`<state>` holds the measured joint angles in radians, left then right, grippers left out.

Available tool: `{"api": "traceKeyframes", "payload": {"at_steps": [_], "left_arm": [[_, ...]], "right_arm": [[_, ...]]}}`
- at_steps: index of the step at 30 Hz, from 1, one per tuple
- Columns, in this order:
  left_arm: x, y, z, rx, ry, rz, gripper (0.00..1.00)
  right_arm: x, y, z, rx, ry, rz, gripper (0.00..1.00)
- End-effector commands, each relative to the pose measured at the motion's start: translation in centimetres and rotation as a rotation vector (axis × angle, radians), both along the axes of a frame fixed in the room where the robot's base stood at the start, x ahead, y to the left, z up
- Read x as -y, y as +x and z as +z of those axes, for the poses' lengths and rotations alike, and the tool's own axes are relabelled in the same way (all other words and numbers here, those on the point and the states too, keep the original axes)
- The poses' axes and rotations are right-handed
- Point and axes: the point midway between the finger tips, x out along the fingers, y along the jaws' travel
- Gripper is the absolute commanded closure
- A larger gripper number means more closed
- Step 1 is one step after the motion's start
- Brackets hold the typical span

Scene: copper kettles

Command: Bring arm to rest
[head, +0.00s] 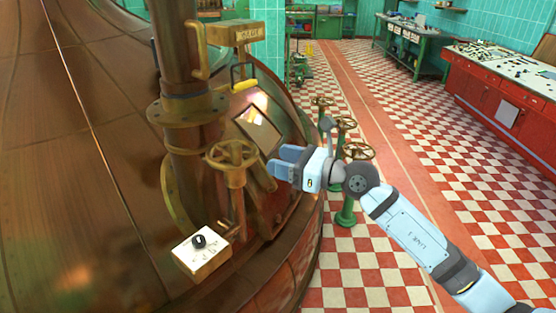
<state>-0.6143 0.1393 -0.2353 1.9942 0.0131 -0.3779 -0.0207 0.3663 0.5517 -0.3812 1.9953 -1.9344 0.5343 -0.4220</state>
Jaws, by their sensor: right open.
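My right gripper (284,163) is at the middle of the head view, with its arm coming in from the lower right. Its two blue fingers are apart and nothing shows between them. The fingertips point left towards the copper kettle (70,150), near its framed hatch (258,127). I cannot tell whether they touch it. A brass handwheel (231,155) is to the left of the fingertips. My left gripper is not in view.
A small box with a black knob (199,242) sits low on the kettle. Green-stemmed valves with handwheels (357,151) stand behind my right wrist. A red control desk (497,95) is at the right. The checkered floor (430,140) between is open.

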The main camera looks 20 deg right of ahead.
Motion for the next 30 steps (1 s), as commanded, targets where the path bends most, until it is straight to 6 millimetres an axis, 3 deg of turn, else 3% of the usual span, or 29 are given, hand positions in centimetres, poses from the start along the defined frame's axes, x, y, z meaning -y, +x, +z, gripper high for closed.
{"api": "traceKeyframes", "payload": {"at_steps": [10, 14, 16, 20, 23, 26, 30], "left_arm": [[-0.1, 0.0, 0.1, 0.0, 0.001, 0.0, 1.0], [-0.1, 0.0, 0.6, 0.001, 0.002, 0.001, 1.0], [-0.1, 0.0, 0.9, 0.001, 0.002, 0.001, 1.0], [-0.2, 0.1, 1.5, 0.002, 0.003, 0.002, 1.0], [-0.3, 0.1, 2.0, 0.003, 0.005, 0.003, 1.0], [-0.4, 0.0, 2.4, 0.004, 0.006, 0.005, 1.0], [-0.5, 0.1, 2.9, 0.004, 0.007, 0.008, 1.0]], "right_arm": [[-0.4, -0.5, -0.7, -0.042, 0.064, 0.013, 0.46], [-1.3, -2.5, -3.0, -0.217, 0.337, 0.044, 0.46], [-1.4, -4.0, -4.9, -0.366, 0.568, 0.046, 0.46], [-0.4, -6.7, -9.4, -0.678, 1.046, -0.014, 0.46], [0.8, -9.0, -14.1, -0.917, 1.411, -0.115, 0.46], [2.0, -12.3, -19.7, -1.15, 1.771, -0.265, 0.46], [2.7, -18.6, -27.5, -1.426, 2.22, -0.529, 0.46]]}}
